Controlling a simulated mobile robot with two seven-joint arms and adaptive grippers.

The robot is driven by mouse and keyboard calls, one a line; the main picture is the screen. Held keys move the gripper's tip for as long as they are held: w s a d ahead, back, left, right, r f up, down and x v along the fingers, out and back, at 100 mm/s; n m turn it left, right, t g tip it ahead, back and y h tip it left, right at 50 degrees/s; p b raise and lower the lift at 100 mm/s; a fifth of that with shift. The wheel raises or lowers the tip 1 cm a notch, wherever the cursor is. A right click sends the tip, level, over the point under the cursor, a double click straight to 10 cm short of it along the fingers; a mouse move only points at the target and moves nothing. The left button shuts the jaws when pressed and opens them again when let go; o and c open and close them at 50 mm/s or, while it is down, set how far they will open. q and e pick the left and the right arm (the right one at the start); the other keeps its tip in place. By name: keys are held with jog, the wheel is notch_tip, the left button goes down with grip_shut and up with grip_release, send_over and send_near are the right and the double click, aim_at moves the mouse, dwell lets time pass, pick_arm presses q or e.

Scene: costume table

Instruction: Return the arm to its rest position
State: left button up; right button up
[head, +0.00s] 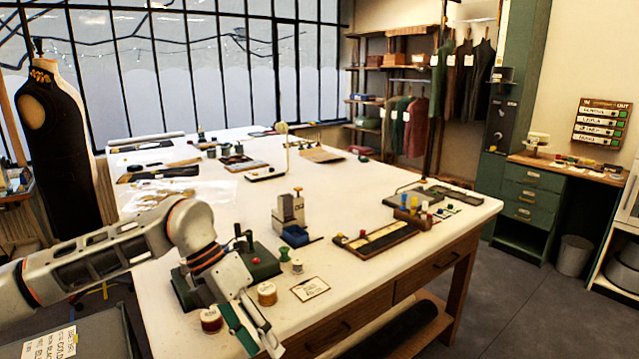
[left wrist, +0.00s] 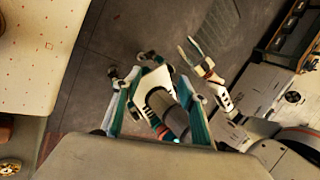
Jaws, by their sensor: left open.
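My left arm comes in from the left in the head view, bent at its elbow. My left gripper (head: 250,328) hangs at the near edge of the worktable (head: 350,190), beside a red-brown thread spool (head: 211,319). Its teal-padded fingers are apart, and they also show in the left wrist view (left wrist: 155,112). I see no object gripped between them. Beyond them, that view shows grey floor and pale parts of my own body, including a pale pronged end that may be my right gripper. My right arm does not show in the head view.
Close to the left gripper are a green machine base (head: 262,262), an amber spool (head: 267,293) and a label card (head: 310,288). A dark wooden tray (head: 375,238) lies farther right. A dress form (head: 62,150) stands at left. Open floor (head: 490,300) is at right.

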pick_arm(q)
jog(key=s+d+r+n+h, duration=0.1)
jog(key=s+d+n+h, duration=0.1)
jog(key=s+d+h, duration=0.5)
jog(key=s+d+r+n+h, duration=0.15)
jog(key=d+h, duration=0.35)
jog(key=d, duration=0.6)
jog(key=w+a+f+n+t+h, duration=0.15)
jog(key=w+a+n+t, duration=0.55)
jog(key=n+t, duration=0.8)
jog(key=w+a+f+n+t+y, duration=0.1)
jog(key=a+f+n+t+y, duration=0.1)
jog(key=a+f+n+y, duration=0.3)
jog(key=a+f+n+t+y, duration=0.2)
jog(key=a+f+n+y, duration=0.15)
jog(key=f+n, duration=0.4)
jog(key=s+a+f+n+g+y, duration=0.3)
jog(key=s+a+f, duration=0.3)
jog(key=f, duration=0.5)
jog(key=s+a+f+n+g+y, duration=0.2)
jog(key=s+a+f+n+y, duration=0.2)
jog(key=s+a+f, duration=0.3)
jog(key=s+f+y, duration=0.1)
jog(key=s+f, duration=0.2)
jog(key=f, duration=0.2)
jog(key=shift+s+g, duration=0.15)
jog(key=shift+g, duration=0.25)
